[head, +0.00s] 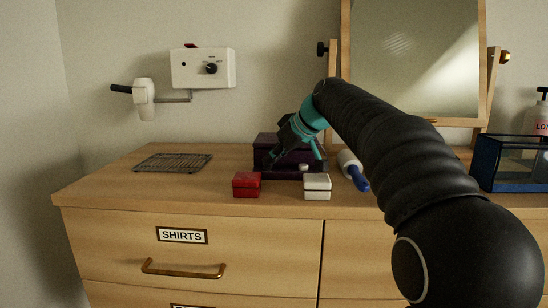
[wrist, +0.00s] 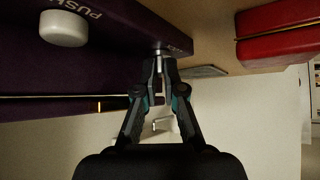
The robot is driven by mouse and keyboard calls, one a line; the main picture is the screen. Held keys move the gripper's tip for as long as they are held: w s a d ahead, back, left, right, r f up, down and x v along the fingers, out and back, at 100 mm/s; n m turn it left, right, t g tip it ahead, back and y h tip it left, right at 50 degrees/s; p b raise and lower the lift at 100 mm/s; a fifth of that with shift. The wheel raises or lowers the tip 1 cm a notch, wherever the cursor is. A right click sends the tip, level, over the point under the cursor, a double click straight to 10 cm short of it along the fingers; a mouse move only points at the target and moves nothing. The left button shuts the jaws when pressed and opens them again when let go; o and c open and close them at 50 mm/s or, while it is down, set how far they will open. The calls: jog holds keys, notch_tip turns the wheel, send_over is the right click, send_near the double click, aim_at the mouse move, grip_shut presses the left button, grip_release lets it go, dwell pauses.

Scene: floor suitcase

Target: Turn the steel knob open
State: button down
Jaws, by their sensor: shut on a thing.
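A dark purple box (head: 262,141) stands on the wooden dresser top, and its face fills the upper left of the wrist view (wrist: 110,72). A round white button (wrist: 64,28) marked PUSH sits on that face. The small steel knob (wrist: 159,51) sticks out near the other end of the face, mostly hidden between my fingertips. My gripper (wrist: 160,66) is shut on it. In the head view my gripper (head: 272,158) is in front of the left part of the box, and the knob cannot be made out there.
A red box (head: 247,185) and a white box (head: 317,188) sit close in front at the dresser edge. A blue-handled roller (head: 354,171) lies to the right, near my arm. A wire rack (head: 172,162) lies left. A mirror (head: 412,60) stands behind.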

jog(key=c, duration=1.3)
grip_release()
jog(key=shift+s+d+r, duration=0.2)
jog(key=shift+d+r, duration=0.05)
jog(key=shift+r, duration=0.15)
jog(key=shift+v, duration=3.5)
jog(key=shift+s+a, duration=0.1)
